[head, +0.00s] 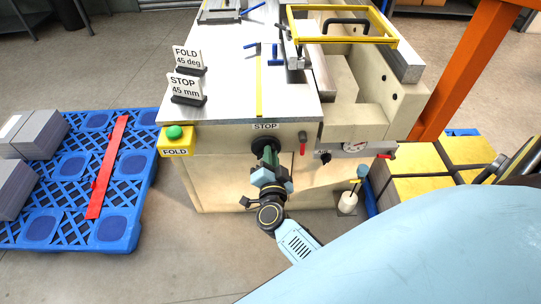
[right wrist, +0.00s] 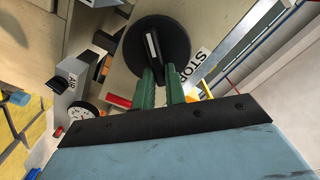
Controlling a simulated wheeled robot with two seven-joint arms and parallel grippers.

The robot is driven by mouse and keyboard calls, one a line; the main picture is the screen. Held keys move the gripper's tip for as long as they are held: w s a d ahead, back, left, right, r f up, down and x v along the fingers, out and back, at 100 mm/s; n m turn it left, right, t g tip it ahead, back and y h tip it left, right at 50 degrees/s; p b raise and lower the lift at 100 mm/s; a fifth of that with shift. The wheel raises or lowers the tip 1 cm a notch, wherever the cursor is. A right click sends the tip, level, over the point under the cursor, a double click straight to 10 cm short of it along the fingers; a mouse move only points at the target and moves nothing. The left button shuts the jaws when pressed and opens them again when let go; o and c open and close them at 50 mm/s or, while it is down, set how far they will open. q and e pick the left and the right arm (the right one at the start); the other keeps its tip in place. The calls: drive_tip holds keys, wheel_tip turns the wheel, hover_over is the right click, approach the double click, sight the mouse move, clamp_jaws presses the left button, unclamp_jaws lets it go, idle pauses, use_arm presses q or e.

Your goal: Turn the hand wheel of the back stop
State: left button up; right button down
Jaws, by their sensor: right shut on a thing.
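The back stop's hand wheel (head: 259,145) is a black disc on the front of the cream machine, just under the STOP label (head: 265,126). In the right wrist view the wheel (right wrist: 172,32) shows a black grip piece with a white mark across its face. My right gripper (head: 268,156) has green fingers and is at the wheel from the front. In the right wrist view its fingers (right wrist: 160,78) are shut on the wheel's grip piece, and their tips partly hide it. My left gripper is not in view.
A red handle (head: 303,143) and a gauge (head: 354,145) sit right of the wheel. A green FOLD button (head: 174,132) is at the left corner. Signs read FOLD 45 deg (head: 187,57) and STOP 45 mm (head: 185,88). A blue pallet (head: 121,228) lies left.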

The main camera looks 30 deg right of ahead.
drive_tip(key=shift+f, duration=0.1)
idle(0.3)
drive_tip(key=c, duration=1.4)
unclamp_jaws()
drive_tip(key=shift+c, duration=0.2)
drive_tip(key=v, duration=1.3)
drive_tip(key=shift+s+p, duration=0.25)
drive_tip(key=shift+p, duration=0.05)
